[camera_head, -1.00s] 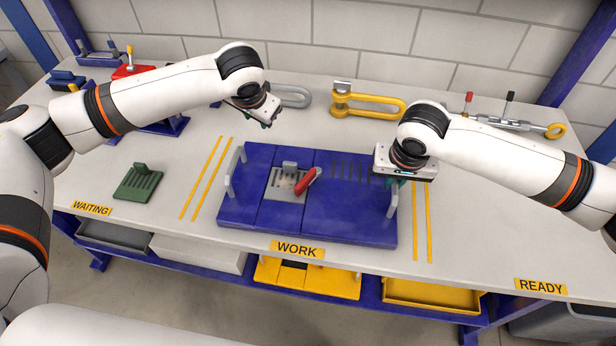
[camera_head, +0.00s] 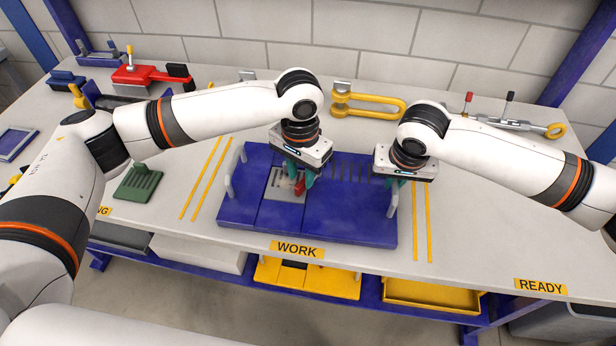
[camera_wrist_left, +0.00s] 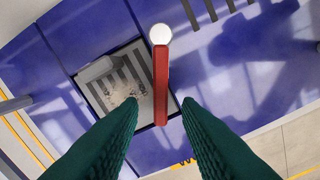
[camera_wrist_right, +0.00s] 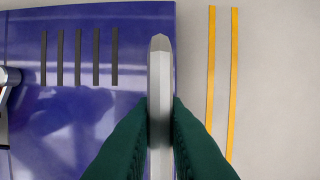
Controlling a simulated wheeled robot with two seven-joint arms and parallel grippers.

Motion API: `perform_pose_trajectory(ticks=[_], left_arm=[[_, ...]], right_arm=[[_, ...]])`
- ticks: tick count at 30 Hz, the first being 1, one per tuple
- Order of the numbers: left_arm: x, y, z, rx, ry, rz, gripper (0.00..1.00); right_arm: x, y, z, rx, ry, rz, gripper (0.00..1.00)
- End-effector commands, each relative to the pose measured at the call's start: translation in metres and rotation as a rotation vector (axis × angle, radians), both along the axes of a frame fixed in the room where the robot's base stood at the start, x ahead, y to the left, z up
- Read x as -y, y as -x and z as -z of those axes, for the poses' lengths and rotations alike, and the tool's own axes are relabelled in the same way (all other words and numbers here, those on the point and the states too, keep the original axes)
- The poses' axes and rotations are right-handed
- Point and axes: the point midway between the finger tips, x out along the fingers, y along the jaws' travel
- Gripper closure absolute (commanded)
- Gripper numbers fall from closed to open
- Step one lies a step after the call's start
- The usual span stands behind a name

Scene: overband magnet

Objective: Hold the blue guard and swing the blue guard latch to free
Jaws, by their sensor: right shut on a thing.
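The blue guard (camera_head: 340,218) lies flat on the bench at the WORK label, with a grey bar handle at each end. My right gripper (camera_head: 396,182) is shut on its right grey handle (camera_wrist_right: 160,85), one finger on each side in the right wrist view. The red latch (camera_wrist_left: 161,85) with a round pale pivot sits beside a slotted grey plate (camera_wrist_left: 120,85) in the guard; it also shows in the head view (camera_head: 299,187). My left gripper (camera_wrist_left: 160,110) is open above the latch, its green fingers on either side of the red arm, apart from it.
A green slotted block (camera_head: 138,184) lies on the left of the bench. A yellow shackle (camera_head: 365,104) and a turnbuckle (camera_head: 510,124) lie behind. A red-topped tool (camera_head: 150,75) stands at the back left. The front right of the bench is clear.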

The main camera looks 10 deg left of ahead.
Motion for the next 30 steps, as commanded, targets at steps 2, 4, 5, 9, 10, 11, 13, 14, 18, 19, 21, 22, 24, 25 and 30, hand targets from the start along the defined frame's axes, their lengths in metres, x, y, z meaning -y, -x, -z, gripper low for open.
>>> perform_pose_trajectory(ticks=[2, 4, 5, 9, 10, 11, 13, 14, 18, 19, 21, 22, 24, 25, 30], left_arm=[[0.000, 0.001, 0.011, -0.004, 0.001, -0.001, 0.69], [0.000, 0.001, 0.019, -0.003, 0.002, -0.001, 0.69], [0.001, 0.001, 0.022, -0.003, 0.002, -0.001, 0.69], [0.000, 0.000, 0.030, -0.001, 0.002, 0.000, 0.69], [0.000, 0.000, 0.032, -0.002, 0.001, 0.000, 0.69], [0.000, 0.000, 0.033, -0.002, 0.001, 0.000, 0.69], [0.000, 0.000, 0.034, 0.000, 0.001, 0.000, 0.69], [0.000, 0.000, 0.034, 0.000, 0.001, 0.000, 0.69], [0.000, 0.000, 0.034, 0.000, 0.001, 0.000, 0.69], [0.000, 0.000, 0.034, 0.000, 0.001, 0.000, 0.69], [0.000, 0.000, 0.034, 0.000, 0.001, 0.000, 0.74], [0.000, 0.000, 0.034, 0.000, 0.001, 0.000, 0.79], [0.000, 0.000, 0.034, 0.000, 0.001, 0.000, 0.90], [0.000, 0.000, 0.034, 0.000, 0.001, 0.000, 0.95], [0.000, 0.000, 0.034, 0.000, 0.001, 0.000, 1.00]], right_arm=[[0.000, 0.000, 0.000, -0.001, 0.000, 0.000, 1.00], [0.000, 0.000, 0.000, -0.001, 0.000, 0.000, 1.00], [0.000, 0.000, 0.000, -0.001, 0.000, 0.000, 1.00], [0.000, 0.000, 0.000, -0.001, 0.000, 0.000, 1.00], [0.000, 0.000, 0.000, -0.001, 0.000, 0.000, 1.00], [0.000, 0.000, 0.000, -0.001, 0.000, 0.000, 1.00], [0.000, 0.000, 0.000, -0.001, 0.000, 0.000, 1.00], [0.000, 0.000, 0.000, -0.001, 0.000, 0.000, 1.00], [0.000, 0.000, 0.000, -0.001, 0.000, 0.000, 1.00], [0.000, 0.000, 0.000, -0.001, 0.000, 0.000, 1.00], [0.000, 0.000, 0.000, -0.001, 0.000, 0.000, 1.00], [0.000, 0.000, 0.000, -0.001, 0.000, 0.000, 1.00], [0.000, 0.000, 0.000, -0.001, 0.000, 0.000, 1.00], [0.000, 0.000, 0.000, -0.001, 0.000, 0.000, 1.00], [0.000, 0.000, 0.000, -0.001, 0.000, 0.000, 1.00]])
